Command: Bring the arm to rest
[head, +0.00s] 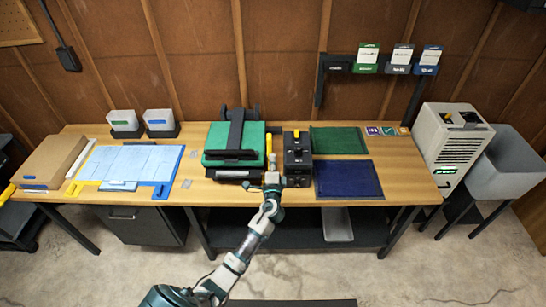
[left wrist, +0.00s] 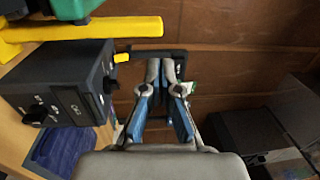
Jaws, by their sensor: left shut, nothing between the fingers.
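My left arm reaches up from the bottom of the head view over the front edge of the wooden workbench (head: 400,170). My left gripper (head: 273,165) is above the bench, between the green-topped black machine (head: 222,140) and the black box with knobs (head: 297,160). In the left wrist view the gripper's fingers (left wrist: 168,72) are together with nothing between them. The black box (left wrist: 65,95) is to the left of the fingers there, apart from them. My right gripper is not in view.
A green mat (head: 338,140) and a blue mat (head: 348,180) lie right of the box. Blue sheets (head: 132,162) and a cardboard box (head: 50,162) are at the left. A yellow bar (left wrist: 80,30) shows in the left wrist view. A white dehumidifier-like unit (head: 450,140) stands right of the bench.

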